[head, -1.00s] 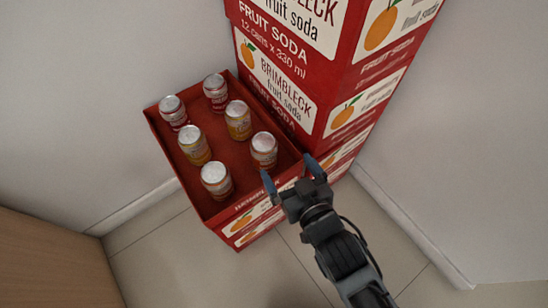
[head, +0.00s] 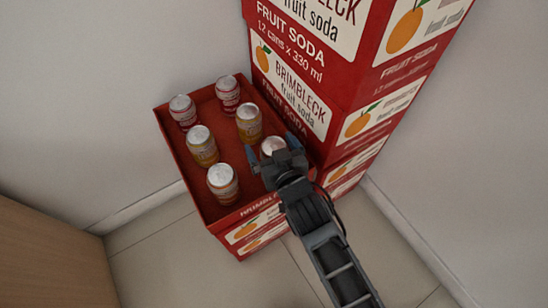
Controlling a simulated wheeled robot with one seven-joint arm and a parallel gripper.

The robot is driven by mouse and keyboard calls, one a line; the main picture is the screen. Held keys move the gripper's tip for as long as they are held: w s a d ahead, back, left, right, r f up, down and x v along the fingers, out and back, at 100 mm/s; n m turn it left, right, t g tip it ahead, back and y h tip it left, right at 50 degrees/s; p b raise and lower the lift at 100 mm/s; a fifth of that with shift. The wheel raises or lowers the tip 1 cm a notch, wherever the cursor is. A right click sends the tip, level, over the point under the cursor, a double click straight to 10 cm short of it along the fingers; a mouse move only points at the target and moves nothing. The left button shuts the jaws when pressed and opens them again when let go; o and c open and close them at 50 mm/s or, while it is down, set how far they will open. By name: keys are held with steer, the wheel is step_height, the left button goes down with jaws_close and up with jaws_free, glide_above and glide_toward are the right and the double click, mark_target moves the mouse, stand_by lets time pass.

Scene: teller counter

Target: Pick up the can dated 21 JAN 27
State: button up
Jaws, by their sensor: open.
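Several soda cans stand upright in an open red box in the head view. Two red and white cans are at the back, one at the left (head: 183,111) and one at the right (head: 228,94). Yellowish cans stand in the middle, one at the left (head: 202,146) and one at the right (head: 249,122). Another can (head: 223,184) stands at the front left. The front right can (head: 272,146) is mostly hidden by my gripper (head: 271,146), whose open fingers are to either side of its top. I cannot tell whether they touch it. No date is readable on any can.
The red box (head: 177,150) has low walls around the cans. A tall stack of red fruit soda cartons (head: 345,90) rises directly behind and right of it. Pale walls close off the back, and a wooden panel (head: 45,262) stands at the lower left.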

steer(key=shift+r, duration=0.1)
steer(key=c, duration=1.3)
